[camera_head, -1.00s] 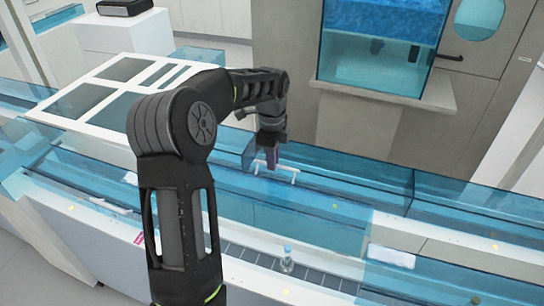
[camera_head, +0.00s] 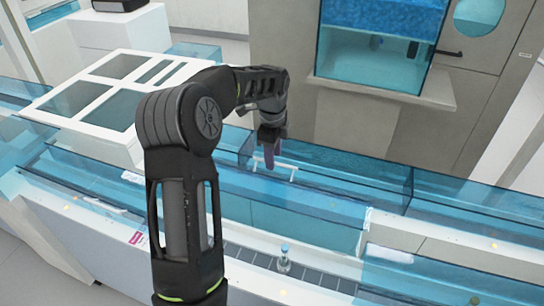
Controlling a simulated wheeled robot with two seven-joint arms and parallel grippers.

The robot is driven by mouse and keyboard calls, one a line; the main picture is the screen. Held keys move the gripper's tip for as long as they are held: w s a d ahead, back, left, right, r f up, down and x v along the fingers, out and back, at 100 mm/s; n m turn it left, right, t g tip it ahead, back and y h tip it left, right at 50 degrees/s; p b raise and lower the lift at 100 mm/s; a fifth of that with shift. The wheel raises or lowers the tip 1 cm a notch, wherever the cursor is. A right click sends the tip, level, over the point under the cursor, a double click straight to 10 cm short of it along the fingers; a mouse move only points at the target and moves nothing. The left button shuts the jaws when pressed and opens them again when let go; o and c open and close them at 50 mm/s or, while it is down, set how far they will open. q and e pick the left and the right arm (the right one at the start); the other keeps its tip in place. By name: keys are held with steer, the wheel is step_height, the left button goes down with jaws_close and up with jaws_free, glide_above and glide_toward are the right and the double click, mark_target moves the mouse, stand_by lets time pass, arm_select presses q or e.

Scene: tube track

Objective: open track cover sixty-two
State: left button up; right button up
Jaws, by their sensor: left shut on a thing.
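My left gripper (camera_head: 269,157) reaches in over the track and is shut at the white bar handle (camera_head: 288,168) of a clear blue track cover (camera_head: 305,198). The fingers partly hide the handle, and the exact grip is small to see. The cover is a long see-through panel across the middle. No number can be read on it. In front of it a dark conveyor strip (camera_head: 318,284) lies uncovered, with a small clear bottle with a blue cap (camera_head: 284,260) standing on it. My right gripper is not in view.
Another blue cover section (camera_head: 470,205) continues at the right. A white framed panel (camera_head: 75,117) lies behind my arm at the left. A blue-windowed cabinet (camera_head: 372,60) and a grey door (camera_head: 497,75) stand behind the track.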

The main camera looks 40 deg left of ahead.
arm_select(q)
steer(key=shift+o, duration=0.4)
steer(key=shift+w, duration=0.1)
steer(key=shift+r, duration=0.1)
step_height(320, 180, up, 8)
steer(key=shift+s+f+b, duration=0.2)
steer(key=shift+s+b, duration=0.1)
steer(key=shift+b, duration=0.1)
steer(key=shift+d, duration=0.1)
